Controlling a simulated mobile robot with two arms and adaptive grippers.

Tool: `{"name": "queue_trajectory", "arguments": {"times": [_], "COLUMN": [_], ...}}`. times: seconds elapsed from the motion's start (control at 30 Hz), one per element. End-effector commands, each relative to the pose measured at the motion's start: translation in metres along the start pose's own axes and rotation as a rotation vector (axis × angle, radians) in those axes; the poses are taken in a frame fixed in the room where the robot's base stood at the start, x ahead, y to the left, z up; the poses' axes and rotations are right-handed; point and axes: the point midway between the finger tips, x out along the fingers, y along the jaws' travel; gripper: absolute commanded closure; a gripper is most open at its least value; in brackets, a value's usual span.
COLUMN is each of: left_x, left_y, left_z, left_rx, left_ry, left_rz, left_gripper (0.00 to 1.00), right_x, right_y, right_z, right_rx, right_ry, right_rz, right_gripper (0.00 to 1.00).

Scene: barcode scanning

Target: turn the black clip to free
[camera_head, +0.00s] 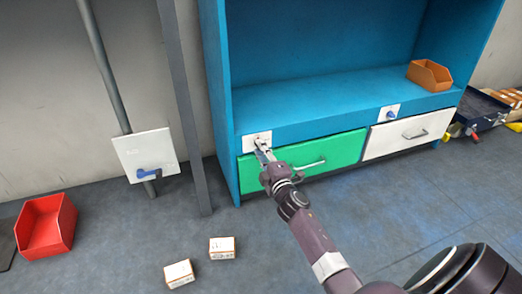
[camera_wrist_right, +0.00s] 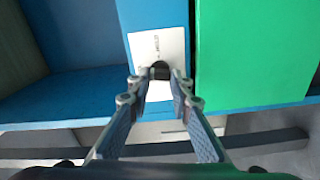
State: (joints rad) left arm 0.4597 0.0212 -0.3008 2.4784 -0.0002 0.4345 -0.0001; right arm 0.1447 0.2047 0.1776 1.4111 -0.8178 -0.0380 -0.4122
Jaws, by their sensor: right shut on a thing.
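The black clip (camera_wrist_right: 160,70) sits on a small white plate with small print on it (camera_wrist_right: 146,46). In the head view this plate (camera_head: 249,142) is on the blue cabinet's front ledge, above the green drawer, and my gripper hides the clip there. My right gripper (camera_wrist_right: 161,78) has a fingertip on each side of the clip and is shut on it. In the head view the right gripper (camera_head: 262,149) reaches up to the plate from below right. The exact turn angle of the clip is hard to tell. My left gripper is not in view.
A green drawer (camera_head: 325,145) and a white drawer (camera_head: 388,142) lie below the ledge. A blue clip (camera_head: 391,115) is on another white plate. An orange bin (camera_head: 430,74) stands on the shelf. A red bin (camera_head: 46,225) and two small boxes (camera_head: 179,273) (camera_head: 222,248) are on the floor.

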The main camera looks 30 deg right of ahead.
Motion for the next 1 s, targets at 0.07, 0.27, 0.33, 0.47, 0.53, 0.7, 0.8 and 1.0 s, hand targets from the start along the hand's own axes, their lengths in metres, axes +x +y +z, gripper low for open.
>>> {"name": "queue_trajectory", "arguments": {"times": [0.07,0.27,0.33,0.47,0.53,0.7,0.8,1.0], "left_x": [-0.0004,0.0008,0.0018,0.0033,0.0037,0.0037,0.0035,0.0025], "left_y": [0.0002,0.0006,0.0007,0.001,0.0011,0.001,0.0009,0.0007], "left_z": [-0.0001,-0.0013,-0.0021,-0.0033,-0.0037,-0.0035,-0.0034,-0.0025], "left_rx": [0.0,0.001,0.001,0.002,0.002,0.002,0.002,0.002], "left_ry": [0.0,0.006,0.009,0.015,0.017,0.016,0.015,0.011], "left_rz": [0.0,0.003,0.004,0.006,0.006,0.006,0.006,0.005], "left_gripper": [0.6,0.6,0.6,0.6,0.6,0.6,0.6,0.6], "right_x": [-0.0003,-0.0004,-0.0004,-0.0004,-0.0004,-0.0005,-0.0005,-0.0005], "right_y": [-0.0016,-0.002,-0.0021,-0.0022,-0.0022,-0.0023,-0.0023,-0.0023], "right_z": [-0.0011,-0.0012,-0.0013,-0.0013,-0.0014,-0.0014,-0.0014,-0.0014], "right_rx": [-0.046,-0.133,-0.153,-0.176,-0.182,-0.186,-0.186,-0.185], "right_ry": [0.002,0.003,0.003,0.003,0.003,0.003,0.003,0.003], "right_rz": [-0.002,-0.002,-0.002,-0.002,-0.002,-0.002,-0.002,-0.002], "right_gripper": [1.0,1.0,1.0,1.0,1.0,1.0,1.0,0.72]}}
